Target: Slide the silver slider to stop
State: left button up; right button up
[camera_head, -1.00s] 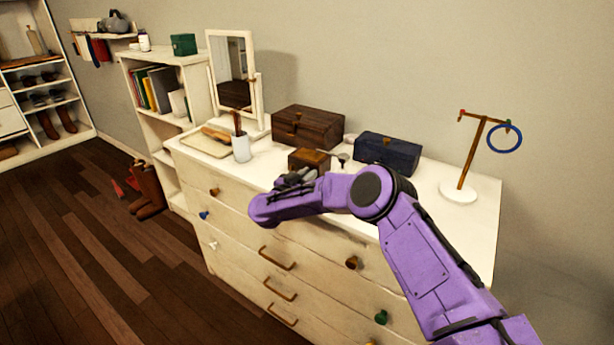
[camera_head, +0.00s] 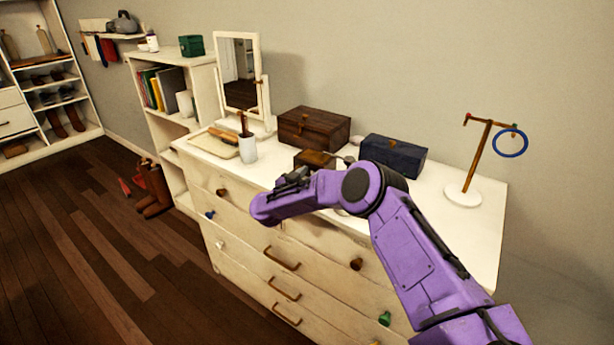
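My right arm, purple, reaches in from the lower right over the white dresser (camera_head: 478,222). Its dark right gripper (camera_head: 292,180) is by the front edge of the dresser top, just in front of a small brown box (camera_head: 315,159). The fingers are small and foreshortened, so I cannot tell if they are open or shut. A small grey, metallic-looking piece (camera_head: 346,159) shows beside the box, partly behind my arm. I cannot tell whether it is the silver slider. No other silver slider is clear. My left gripper is not in view.
A dark brown chest (camera_head: 313,130), a navy box (camera_head: 393,156), a mirror (camera_head: 240,75), a white cup (camera_head: 247,149), a tray (camera_head: 208,146) and a stand with a blue ring (camera_head: 511,143) are on the dresser. Its right end is fairly clear.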

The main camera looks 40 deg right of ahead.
jog(key=shift+a, duration=0.1)
jog(key=b+v, duration=0.1)
jog(key=v, duration=0.9)
jog(key=shift+a, duration=0.2)
